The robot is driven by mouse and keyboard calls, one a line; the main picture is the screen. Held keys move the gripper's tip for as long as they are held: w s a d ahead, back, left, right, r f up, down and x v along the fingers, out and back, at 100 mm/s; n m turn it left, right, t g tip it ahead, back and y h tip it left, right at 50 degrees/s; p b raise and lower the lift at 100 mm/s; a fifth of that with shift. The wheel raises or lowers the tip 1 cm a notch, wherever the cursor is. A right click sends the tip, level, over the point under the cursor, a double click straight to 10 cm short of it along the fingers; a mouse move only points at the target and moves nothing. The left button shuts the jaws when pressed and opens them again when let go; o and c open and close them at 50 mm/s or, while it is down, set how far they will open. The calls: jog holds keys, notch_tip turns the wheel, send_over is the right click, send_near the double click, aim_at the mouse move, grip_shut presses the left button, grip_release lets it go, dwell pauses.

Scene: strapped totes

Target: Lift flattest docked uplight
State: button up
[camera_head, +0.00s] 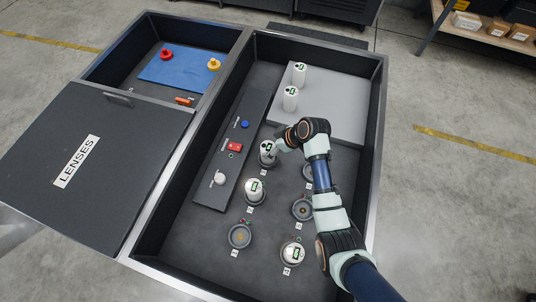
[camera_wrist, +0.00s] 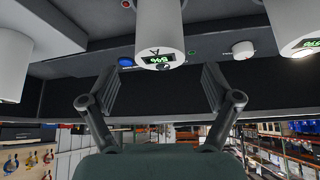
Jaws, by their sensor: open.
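Three white cylindrical uplights with green displays stand in docks in the tote. The rear one (camera_head: 267,153) is beside my gripper (camera_head: 277,146), another (camera_head: 254,188) is left of centre, and a third (camera_head: 293,254) is at the front right. In the wrist view my gripper (camera_wrist: 158,88) is open, its fingers spread to either side of the rear uplight (camera_wrist: 158,30). Its inverted display shows a percentage too small to read surely. Another uplight (camera_wrist: 300,28) is cut off at the right edge there. I see no clear contact.
Two more uplights (camera_head: 299,74) (camera_head: 291,98) stand on a grey raised platform (camera_head: 335,105). An empty dock (camera_head: 240,236) is at front left, another (camera_head: 302,209) beside my arm. A control strip (camera_head: 210,190) with knobs runs along the left. The LENSES lid (camera_head: 110,140) lies left.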

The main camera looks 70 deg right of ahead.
aim_at(268, 147)
jog(key=b+x, duration=0.1)
jog(key=x, duration=0.1)
jog(key=b+x, duration=0.1)
jog(key=shift+f, duration=0.5)
jog(key=shift+w+f+b, duration=0.25)
jog(key=shift+b, duration=0.1)
jog(key=shift+r, duration=0.15)
grip_shut()
